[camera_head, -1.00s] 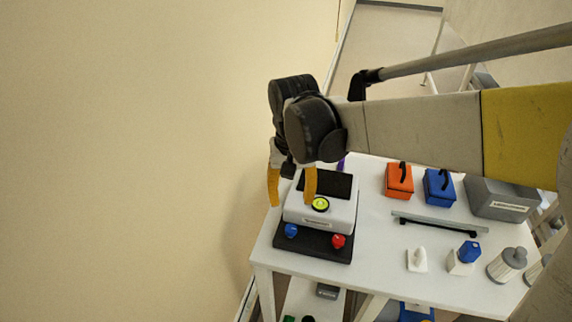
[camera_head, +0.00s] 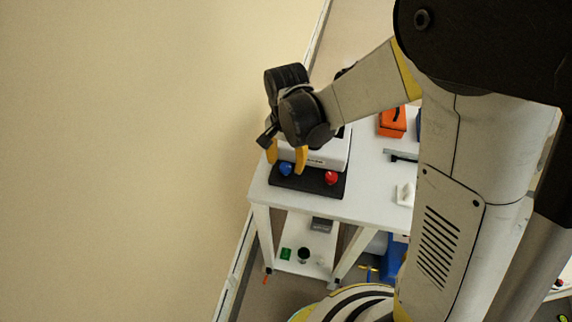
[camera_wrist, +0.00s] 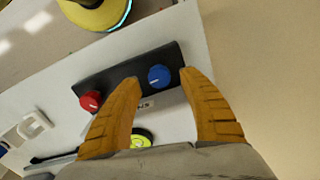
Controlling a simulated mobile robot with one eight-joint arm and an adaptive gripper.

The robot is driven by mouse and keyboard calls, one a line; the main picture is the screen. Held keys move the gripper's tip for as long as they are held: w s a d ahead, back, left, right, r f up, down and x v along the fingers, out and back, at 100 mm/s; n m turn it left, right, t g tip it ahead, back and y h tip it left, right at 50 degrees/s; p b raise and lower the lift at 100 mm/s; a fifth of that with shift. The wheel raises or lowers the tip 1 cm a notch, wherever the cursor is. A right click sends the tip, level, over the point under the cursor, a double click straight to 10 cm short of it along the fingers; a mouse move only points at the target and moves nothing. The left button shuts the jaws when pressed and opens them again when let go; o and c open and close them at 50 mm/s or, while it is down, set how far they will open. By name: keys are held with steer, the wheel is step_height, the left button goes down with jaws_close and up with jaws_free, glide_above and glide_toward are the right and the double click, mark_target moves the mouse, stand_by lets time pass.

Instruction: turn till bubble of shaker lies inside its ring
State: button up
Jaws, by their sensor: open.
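The shaker (camera_head: 325,157) is a white box on a dark base on the white table. A blue knob (camera_head: 285,169) and a red knob (camera_head: 331,177) sit along its front; both also show in the wrist view, the blue knob (camera_wrist: 159,76) and the red knob (camera_wrist: 91,100). The yellow-green bubble level (camera_wrist: 142,138) is partly hidden behind my gripper in the wrist view and hidden in the head view; its bubble cannot be read. My gripper (camera_head: 286,163) is open, with yellow fingers. In the wrist view the blue knob lies between the fingertips; contact cannot be told.
The pale wall is close to the left of the table (camera_head: 370,208). An orange box (camera_head: 392,122) stands behind and a small white fixture (camera_head: 405,193) stands right of the shaker. A lower shelf holds a grey box (camera_head: 322,225) and a green item (camera_head: 286,254).

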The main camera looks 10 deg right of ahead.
steer(key=shift+f, duration=0.8)
jaws_close()
steer(key=n+b, duration=0.1)
steer(key=n, duration=0.4)
jaws_free()
steer(key=shift+r, duration=0.15)
